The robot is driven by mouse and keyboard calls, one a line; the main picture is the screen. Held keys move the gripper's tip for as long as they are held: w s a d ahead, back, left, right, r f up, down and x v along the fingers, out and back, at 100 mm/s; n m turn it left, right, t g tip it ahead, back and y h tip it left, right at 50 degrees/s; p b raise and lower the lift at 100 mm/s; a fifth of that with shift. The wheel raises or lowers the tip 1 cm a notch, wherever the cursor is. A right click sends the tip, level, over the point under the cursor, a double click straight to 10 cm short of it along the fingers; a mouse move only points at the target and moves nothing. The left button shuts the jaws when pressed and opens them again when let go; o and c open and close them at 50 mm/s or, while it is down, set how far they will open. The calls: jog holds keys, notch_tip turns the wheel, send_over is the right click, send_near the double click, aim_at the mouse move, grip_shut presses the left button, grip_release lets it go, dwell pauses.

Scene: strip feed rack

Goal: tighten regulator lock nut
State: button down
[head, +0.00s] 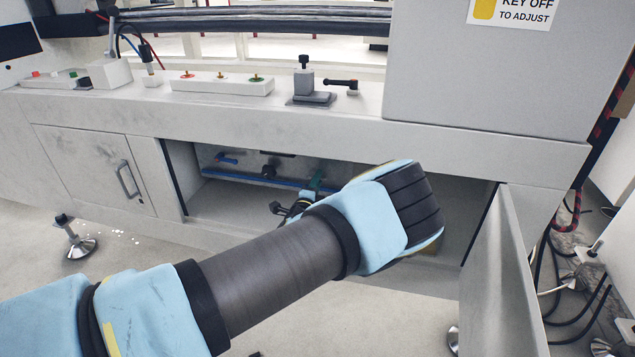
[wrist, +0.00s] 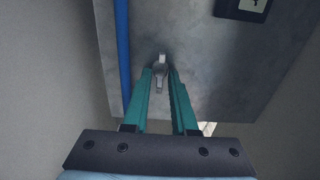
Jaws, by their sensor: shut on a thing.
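In the wrist view my gripper (wrist: 161,79) has its two green fingers on either side of a small grey wrench-like piece (wrist: 159,71). It is shut on this piece. The piece's forked end is up against a small pale stud or nut (wrist: 163,58) in front of a grey metal panel (wrist: 200,50). I cannot tell whether the fork sits fully around it. In the head view my gripper (head: 315,182) reaches into the open cabinet bay, largely hidden by my arm.
A blue pipe (head: 250,181) runs along the bay's back, also in the wrist view (wrist: 122,50). The open cabinet door (head: 500,275) stands at right. A dark labelled box (wrist: 243,8) is on the panel.

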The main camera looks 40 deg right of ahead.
jog(key=c, duration=1)
grip_release()
jog(key=shift+o, duration=0.2)
jog(key=p+v, duration=0.1)
jog(key=v, duration=0.9)
jog(key=shift+s+a+p, duration=0.2)
jog(key=shift+a+p, duration=0.15)
jog(key=shift+p, duration=0.05)
jog(key=shift+w+f, duration=0.1)
